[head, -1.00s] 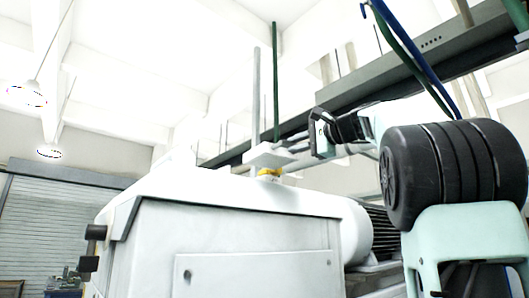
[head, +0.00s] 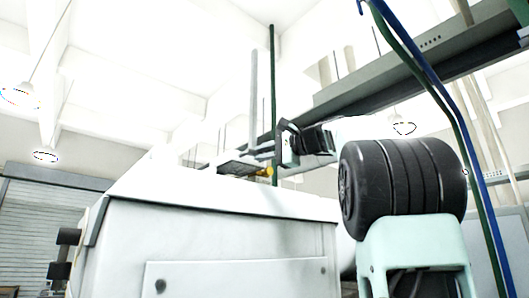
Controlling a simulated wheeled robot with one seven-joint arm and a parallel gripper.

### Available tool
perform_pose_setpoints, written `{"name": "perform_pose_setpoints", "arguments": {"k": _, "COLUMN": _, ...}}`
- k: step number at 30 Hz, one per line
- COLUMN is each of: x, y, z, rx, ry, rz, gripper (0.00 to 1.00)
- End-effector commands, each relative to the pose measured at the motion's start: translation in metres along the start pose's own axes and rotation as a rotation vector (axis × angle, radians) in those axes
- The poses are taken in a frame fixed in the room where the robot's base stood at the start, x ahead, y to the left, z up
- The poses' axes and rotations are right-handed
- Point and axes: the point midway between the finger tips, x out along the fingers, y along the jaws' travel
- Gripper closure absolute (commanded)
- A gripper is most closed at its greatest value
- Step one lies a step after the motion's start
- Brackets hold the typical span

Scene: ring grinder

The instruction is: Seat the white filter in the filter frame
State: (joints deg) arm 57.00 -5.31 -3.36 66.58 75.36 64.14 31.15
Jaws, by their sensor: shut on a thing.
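My gripper (head: 264,155) reaches in from the right, over the top of the large white machine. It is shut on a thin flat slab, which looks like the white filter (head: 240,168). The slab's grey, shaded underside shows, with a paler edge above it. A small yellow part (head: 265,171) is by the slab's right end; I cannot tell whether they touch. The fingertips are small and partly merge with the bright background. I cannot make out the filter frame in this low view.
The white machine housing (head: 220,235) fills the lower middle. A grey pole (head: 254,95) and a green pipe (head: 272,90) rise behind the gripper. Blue and green hoses (head: 440,75) hang at the right. A grey beam (head: 400,75) crosses the upper right.

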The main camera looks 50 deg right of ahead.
Motion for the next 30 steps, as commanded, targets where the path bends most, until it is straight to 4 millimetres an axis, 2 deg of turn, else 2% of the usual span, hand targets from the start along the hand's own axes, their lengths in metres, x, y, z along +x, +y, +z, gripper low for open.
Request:
{"name": "perform_pose_setpoints", "arguments": {"k": 21, "x": 0.046, "y": 0.003, "z": -0.011, "rx": 0.000, "ry": 0.000, "rz": 0.000, "gripper": 1.00}}
{"name": "perform_pose_setpoints", "arguments": {"k": 30, "x": 0.055, "y": 0.004, "z": -0.014, "rx": -0.001, "ry": 0.001, "rz": -0.001, "gripper": 1.00}}
